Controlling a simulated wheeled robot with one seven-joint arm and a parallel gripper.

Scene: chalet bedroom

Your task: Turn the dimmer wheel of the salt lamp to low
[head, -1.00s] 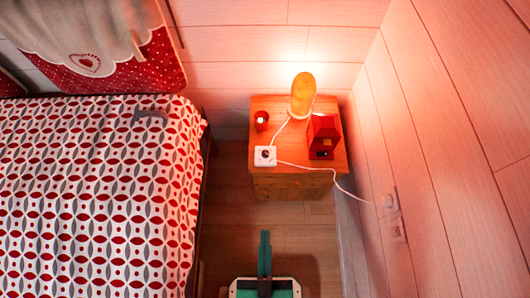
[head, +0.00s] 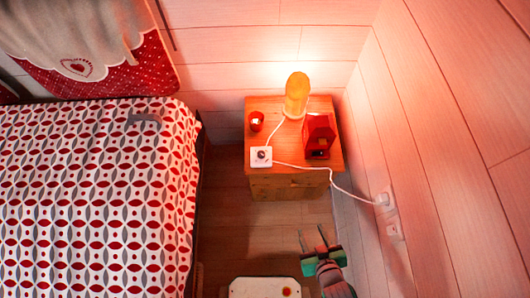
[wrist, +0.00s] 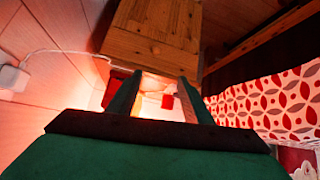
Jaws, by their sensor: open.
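The salt lamp (head: 297,97) glows orange at the back of the wooden nightstand (head: 288,186). Its white dimmer box (head: 261,163) lies at the nightstand's front left, with a small dark round wheel (head: 262,154) on top. The wheel's setting is too small to read. My gripper (head: 313,236) is open and empty, in front of the nightstand and to the right of the dimmer, clearly apart from both. In the wrist view my fingers (wrist: 160,76) stand spread below the nightstand (wrist: 153,33), which appears upside down. I cannot make out the wheel there.
A red candle cup (head: 256,122) stands left of the lamp, and a red box (head: 319,137) stands right of it. A white cord (head: 340,184) runs to the wall socket (head: 383,198). The bed (head: 95,200) fills the left. The right wall is close to my gripper.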

